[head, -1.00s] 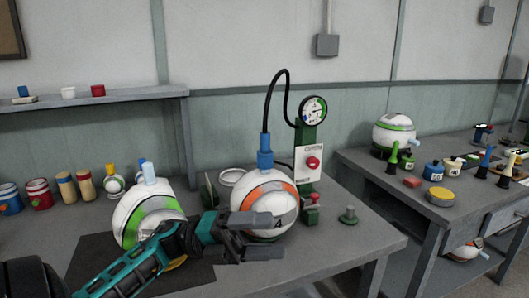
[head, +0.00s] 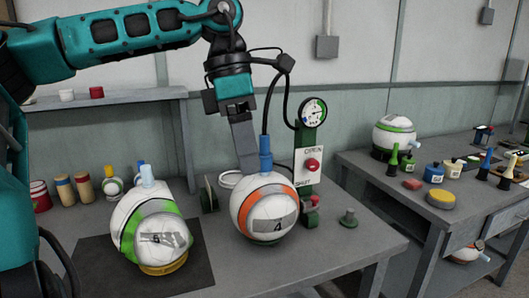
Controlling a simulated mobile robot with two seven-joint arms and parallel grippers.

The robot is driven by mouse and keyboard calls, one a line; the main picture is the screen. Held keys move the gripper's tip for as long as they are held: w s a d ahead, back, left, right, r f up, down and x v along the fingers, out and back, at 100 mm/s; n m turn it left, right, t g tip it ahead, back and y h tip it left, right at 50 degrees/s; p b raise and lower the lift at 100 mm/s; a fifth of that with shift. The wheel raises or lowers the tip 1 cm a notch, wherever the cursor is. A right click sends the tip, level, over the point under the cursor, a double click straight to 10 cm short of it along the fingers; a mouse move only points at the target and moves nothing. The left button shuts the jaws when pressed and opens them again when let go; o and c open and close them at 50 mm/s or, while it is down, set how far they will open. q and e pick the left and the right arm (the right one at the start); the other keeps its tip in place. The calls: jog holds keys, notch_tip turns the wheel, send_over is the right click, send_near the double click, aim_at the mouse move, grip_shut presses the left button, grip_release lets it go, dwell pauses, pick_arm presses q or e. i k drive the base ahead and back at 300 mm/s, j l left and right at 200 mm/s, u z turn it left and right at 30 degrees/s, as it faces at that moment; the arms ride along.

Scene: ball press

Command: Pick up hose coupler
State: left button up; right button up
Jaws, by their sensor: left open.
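The blue hose coupler (head: 265,153) stands upright on top of the white ball with the orange band and the number 4 (head: 274,225). A black hose (head: 270,105) rises from it and loops over to the gauge post. My left gripper (head: 247,160) points down just left of the coupler, its fingertips near the top of the ball. It is open, and nothing shows between its fingers. The fingers overlap in this view, and I cannot tell how far they are from the coupler in depth. My right gripper is not in view.
A green post with a round gauge (head: 313,110) and a red button (head: 312,164) stands right of the ball. A green-banded ball (head: 150,225) sits left on a dark mat (head: 85,255). A side table (head: 385,180) at right holds various parts.

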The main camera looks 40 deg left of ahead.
aim_at(266, 156)
jog(key=i+j, duration=0.75)
jog(key=j, duration=0.2)
